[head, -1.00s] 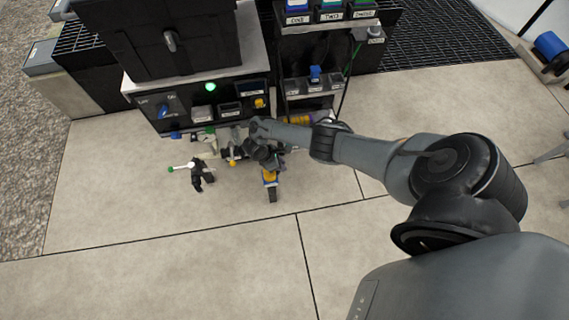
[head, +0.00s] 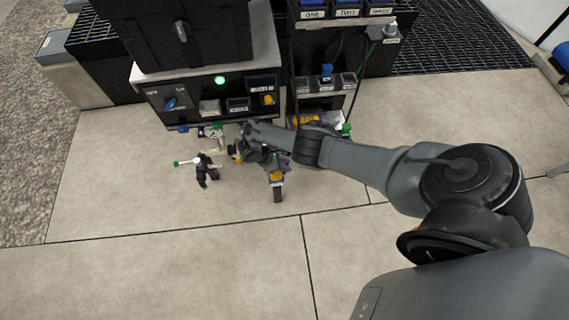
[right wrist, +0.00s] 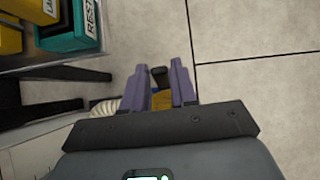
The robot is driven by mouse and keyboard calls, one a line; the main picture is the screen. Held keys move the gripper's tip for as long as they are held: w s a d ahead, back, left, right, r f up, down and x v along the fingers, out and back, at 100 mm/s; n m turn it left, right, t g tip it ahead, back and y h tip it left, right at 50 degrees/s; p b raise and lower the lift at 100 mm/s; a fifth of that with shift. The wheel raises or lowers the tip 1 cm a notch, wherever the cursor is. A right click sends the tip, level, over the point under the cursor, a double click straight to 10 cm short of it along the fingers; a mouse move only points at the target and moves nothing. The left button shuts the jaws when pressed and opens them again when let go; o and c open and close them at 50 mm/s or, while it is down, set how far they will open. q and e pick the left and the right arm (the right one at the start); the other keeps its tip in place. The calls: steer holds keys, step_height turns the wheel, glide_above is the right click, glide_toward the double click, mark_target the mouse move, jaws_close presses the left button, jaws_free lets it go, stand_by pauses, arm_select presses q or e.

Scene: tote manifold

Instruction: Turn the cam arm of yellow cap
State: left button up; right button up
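A fitting with a yellow body (head: 277,177), a blue-and-white band and a black arm (head: 278,194) points toward the front of the floor, below the black panel. I take it for the yellow cap and its cam arm. My right gripper (head: 278,161) is at its back end, partly hiding it. In the right wrist view, the purple fingers (right wrist: 161,85) are apart. The yellow part (right wrist: 161,100) and black arm (right wrist: 159,76) show between them; I cannot tell if they touch. My left gripper is not in view.
A black fitting (head: 206,170) with a green-tipped white lever stands to the left. The black panel (head: 215,99) with a green light is behind, beside a rack of labelled bins (head: 325,82). The floor in front is clear.

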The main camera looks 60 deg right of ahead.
steer(key=o, duration=0.3)
steer(key=p+v, duration=0.4)
steer(key=v, duration=0.7)
steer(key=shift+s+f, duration=0.1)
steer(key=shift+f, duration=0.1)
